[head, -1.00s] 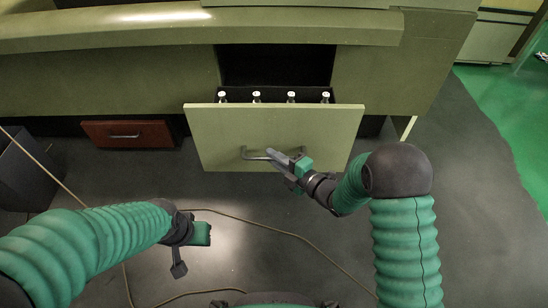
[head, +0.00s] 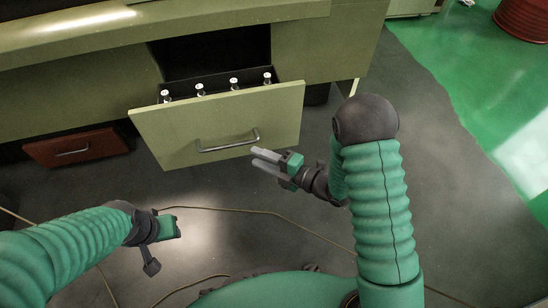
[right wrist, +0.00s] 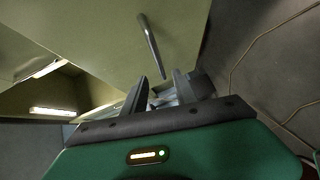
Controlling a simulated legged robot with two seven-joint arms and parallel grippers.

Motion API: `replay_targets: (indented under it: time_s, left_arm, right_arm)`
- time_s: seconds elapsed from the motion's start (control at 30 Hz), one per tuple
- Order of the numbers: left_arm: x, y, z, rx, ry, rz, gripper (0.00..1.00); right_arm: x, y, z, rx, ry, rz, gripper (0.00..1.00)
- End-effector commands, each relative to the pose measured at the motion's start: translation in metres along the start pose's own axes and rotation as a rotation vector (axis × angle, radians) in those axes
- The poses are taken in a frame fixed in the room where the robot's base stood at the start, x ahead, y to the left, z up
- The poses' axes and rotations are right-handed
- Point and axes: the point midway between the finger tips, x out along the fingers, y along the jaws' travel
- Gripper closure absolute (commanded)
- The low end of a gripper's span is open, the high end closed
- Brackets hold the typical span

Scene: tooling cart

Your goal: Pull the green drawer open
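The green drawer (head: 225,120) stands pulled out of the green cabinet in the head view, with several white-capped bottles along its inside. Its grey bar handle (head: 228,142) is on the front panel and also shows in the right wrist view (right wrist: 151,45). My right gripper (head: 265,161) is just below and right of the handle, apart from it. Its two fingers are spread with nothing held between them (right wrist: 160,90). My left gripper (head: 158,250) hangs over the floor at lower left, away from the drawer; its finger opening is unclear.
A red-brown drawer (head: 75,148) with its own handle is at the left. A thin cable (head: 255,216) runs across the dark floor below the drawer. A red drum (head: 524,15) stands far off at upper right.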

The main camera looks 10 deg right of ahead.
Motion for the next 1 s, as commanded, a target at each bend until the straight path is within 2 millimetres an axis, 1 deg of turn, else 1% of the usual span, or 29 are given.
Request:
replay_targets:
  time_s: [0.03, 0.1, 0.23, 0.37, 0.77, 0.87, 0.97, 1.0]
  left_arm:
    - [-0.008, 0.000, -0.002, 0.000, 0.000, 0.000, 0.64]
    - [-0.012, 0.000, -0.003, 0.000, 0.000, 0.000, 0.64]
    - [-0.015, 0.000, -0.004, 0.000, 0.000, 0.000, 0.64]
    - [-0.016, 0.000, -0.004, 0.000, 0.000, 0.000, 0.64]
    - [-0.015, 0.000, -0.004, 0.000, 0.000, 0.000, 0.64]
    - [-0.015, 0.000, -0.004, 0.000, 0.000, 0.000, 0.64]
    - [-0.015, 0.000, -0.004, 0.000, 0.000, 0.000, 0.64]
    - [-0.015, 0.000, -0.004, 0.000, 0.000, 0.000, 0.64]
  right_arm:
    - [-0.014, 0.003, 0.001, 0.004, -0.004, -0.003, 0.66]
    - [-0.029, 0.003, 0.000, 0.003, -0.004, -0.002, 0.66]
    - [-0.048, 0.000, 0.001, 0.001, -0.002, -0.002, 0.66]
    - [-0.054, -0.001, 0.000, 0.001, 0.000, -0.001, 0.66]
    - [-0.053, -0.001, 0.001, 0.001, -0.001, -0.003, 0.66]
    - [-0.050, -0.001, 0.010, 0.034, -0.046, -0.047, 0.66]
    - [-0.048, -0.001, 0.036, 0.163, -0.196, -0.161, 0.66]
    - [-0.051, -0.001, 0.050, 0.250, -0.291, -0.211, 0.66]
